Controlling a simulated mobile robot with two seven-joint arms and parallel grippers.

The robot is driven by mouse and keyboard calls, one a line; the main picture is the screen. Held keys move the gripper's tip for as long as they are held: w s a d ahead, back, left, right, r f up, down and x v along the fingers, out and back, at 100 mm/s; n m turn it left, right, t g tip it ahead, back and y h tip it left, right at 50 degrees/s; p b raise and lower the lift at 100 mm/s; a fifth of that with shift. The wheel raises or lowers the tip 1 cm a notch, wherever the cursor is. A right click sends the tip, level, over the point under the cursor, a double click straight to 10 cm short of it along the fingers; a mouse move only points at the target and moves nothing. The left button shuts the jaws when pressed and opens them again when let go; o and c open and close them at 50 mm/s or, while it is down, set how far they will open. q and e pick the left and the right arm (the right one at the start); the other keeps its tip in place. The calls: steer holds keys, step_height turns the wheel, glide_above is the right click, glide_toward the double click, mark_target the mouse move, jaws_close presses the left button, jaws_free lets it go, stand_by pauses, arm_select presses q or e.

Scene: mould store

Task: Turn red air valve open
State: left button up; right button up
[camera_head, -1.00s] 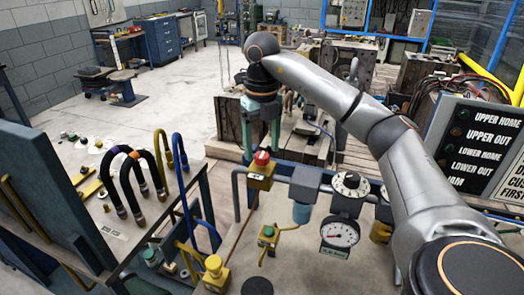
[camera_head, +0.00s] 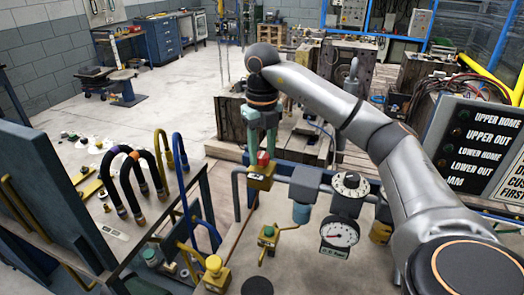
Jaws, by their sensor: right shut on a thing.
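The red air valve (camera_head: 262,158) is a small red knob on top of a yellow block (camera_head: 261,178), mounted on the grey pipework near the middle of the camera_head view. My right gripper (camera_head: 262,151) points down from above with its green fingers on either side of the red knob, shut on it. The fingers hide much of the knob, so its turned position cannot be read. My left gripper is not in view.
Curved hoses (camera_head: 128,180) rise at left. Open floor (camera_head: 180,105) lies behind.

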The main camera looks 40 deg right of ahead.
jaws_close()
steer(key=shift+n, duration=0.6)
stand_by(0.3)
steer(key=n, duration=1)
steer(key=shift+n, duration=2.9)
steer(key=o, duration=0.8)
jaws_free()
steer(key=shift+c, duration=0.2)
